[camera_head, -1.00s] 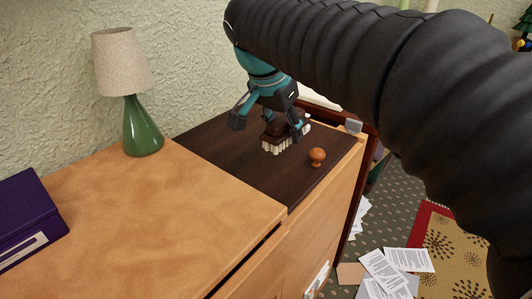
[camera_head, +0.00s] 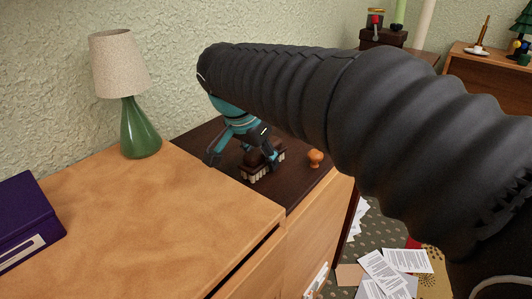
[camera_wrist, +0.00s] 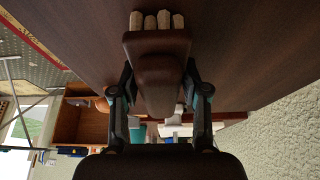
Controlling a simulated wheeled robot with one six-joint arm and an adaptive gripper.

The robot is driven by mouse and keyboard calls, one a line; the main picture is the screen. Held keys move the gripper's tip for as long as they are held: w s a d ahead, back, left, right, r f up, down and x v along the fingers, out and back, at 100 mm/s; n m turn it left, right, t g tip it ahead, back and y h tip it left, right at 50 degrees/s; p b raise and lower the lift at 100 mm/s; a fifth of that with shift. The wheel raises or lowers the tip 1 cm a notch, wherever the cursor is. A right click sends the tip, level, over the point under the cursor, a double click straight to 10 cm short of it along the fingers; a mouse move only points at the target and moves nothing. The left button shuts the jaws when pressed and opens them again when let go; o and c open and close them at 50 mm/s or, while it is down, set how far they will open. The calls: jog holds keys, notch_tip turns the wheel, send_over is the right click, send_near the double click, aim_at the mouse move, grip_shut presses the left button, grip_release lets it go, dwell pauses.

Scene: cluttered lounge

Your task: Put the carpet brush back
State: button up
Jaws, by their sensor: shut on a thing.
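The carpet brush (camera_head: 262,168) has a dark brown body with pale bristles pointing down. It is at the dark brown panel (camera_head: 196,138) on top of the wooden cabinet; I cannot tell whether the bristles touch the panel. My gripper (camera_head: 240,158) is shut on the brush from above. In the wrist view the brush (camera_wrist: 158,75) sits between the two fingers (camera_wrist: 160,92), with its pale bristle tufts at the top of the picture. My arm hides the area behind the brush.
A small round wooden knob (camera_head: 315,158) stands on the dark panel, right of the brush. Papers (camera_head: 385,275) lie on the floor.

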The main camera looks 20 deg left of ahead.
jog(key=shift+f, duration=0.2)
jog(key=o, duration=1)
jog(key=v, duration=1.2)
jog(key=shift+r+p, duration=0.2)
jog(key=shift+p, duration=0.1)
